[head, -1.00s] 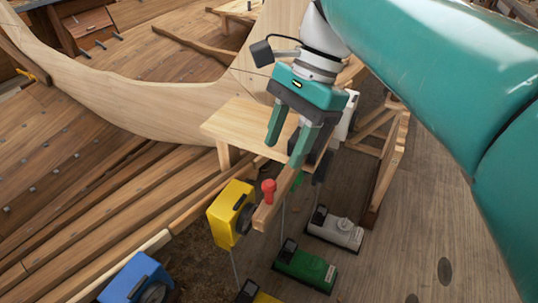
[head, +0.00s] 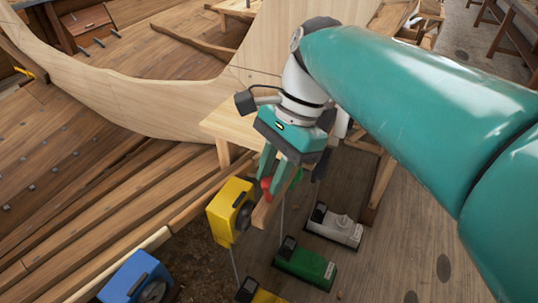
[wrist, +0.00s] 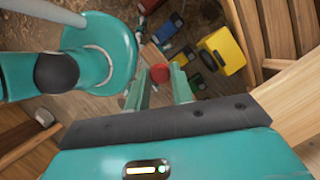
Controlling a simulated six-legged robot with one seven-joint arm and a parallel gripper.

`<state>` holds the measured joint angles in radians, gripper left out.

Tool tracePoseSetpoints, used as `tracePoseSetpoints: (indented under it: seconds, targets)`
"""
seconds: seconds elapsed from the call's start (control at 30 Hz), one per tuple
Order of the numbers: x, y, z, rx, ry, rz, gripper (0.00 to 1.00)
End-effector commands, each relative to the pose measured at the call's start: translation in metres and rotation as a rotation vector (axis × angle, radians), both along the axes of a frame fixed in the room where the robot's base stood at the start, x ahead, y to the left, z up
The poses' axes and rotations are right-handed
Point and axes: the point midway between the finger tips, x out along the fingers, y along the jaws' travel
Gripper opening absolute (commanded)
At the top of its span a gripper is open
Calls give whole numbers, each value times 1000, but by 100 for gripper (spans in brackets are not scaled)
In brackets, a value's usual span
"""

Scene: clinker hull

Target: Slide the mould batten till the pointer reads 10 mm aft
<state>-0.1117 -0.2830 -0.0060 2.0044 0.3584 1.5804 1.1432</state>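The wooden batten (head: 266,212) ends beside the yellow box in the head view, with a red knob (head: 266,184) standing on it. My gripper (head: 272,178) is down at the knob, its two green fingers on either side of it. In the wrist view the red knob (wrist: 160,73) shows between the fingertips, with a gap visible towards the fingers, so the gripper looks open. I cannot tell whether either finger touches the knob. The rest of the batten is mostly hidden behind my gripper. No pointer or scale reading can be made out.
A yellow box (head: 229,211) stands close left of the batten's end. A blue box (head: 137,279), a green device (head: 305,265) and a grey device (head: 335,227) are lower down. A pale wooden table (head: 225,122) and the planked hull lie behind and left.

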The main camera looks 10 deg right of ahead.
Motion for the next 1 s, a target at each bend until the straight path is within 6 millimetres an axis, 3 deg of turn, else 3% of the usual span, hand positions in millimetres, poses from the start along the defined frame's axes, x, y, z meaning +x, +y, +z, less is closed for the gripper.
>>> tracePoseSetpoints:
  seconds: [0.33,0.57,0.6,0.67,1.0]
  targets:
    - [14,-10,0,-1,-1,-2,0]
    - [14,-10,0,-1,-1,-1,0]
    - [14,-10,0,0,-1,0,31]
    - [13,-9,0,0,-1,0,43]
    - [14,-10,2,0,-1,0,45]
